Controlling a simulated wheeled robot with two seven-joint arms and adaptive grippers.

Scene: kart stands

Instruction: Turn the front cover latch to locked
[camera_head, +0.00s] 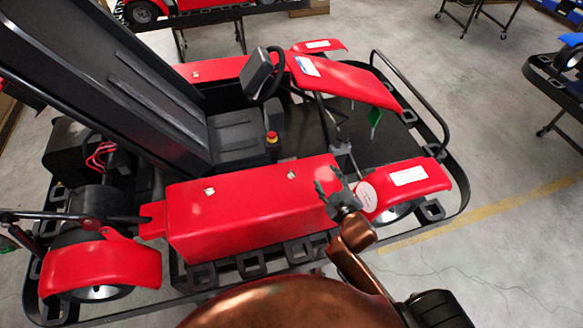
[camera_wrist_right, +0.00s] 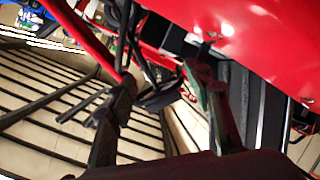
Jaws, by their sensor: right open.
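The kart's red side cover (camera_head: 245,218) carries two small light latches on its top. The latch nearer the front wheel (camera_head: 291,175) looks like the front one; the other latch (camera_head: 210,191) is further left, toward the rear. Their turn positions are too small to read. My right gripper (camera_head: 327,184) is open and empty over the cover's front end, to the right of the front latch. In the wrist view the open right gripper (camera_wrist_right: 157,112) has its fingers apart beside red bodywork (camera_wrist_right: 265,35), with a small latch-like fitting (camera_wrist_right: 211,38) above them. My left gripper is not in view.
A steering wheel (camera_head: 274,74) and a black seat (camera_head: 237,138) lie behind the cover. A red front fender (camera_head: 408,177) stands right of my gripper. A black bumper rail (camera_head: 455,205) rings the kart. Open floor (camera_head: 500,235) lies to the right.

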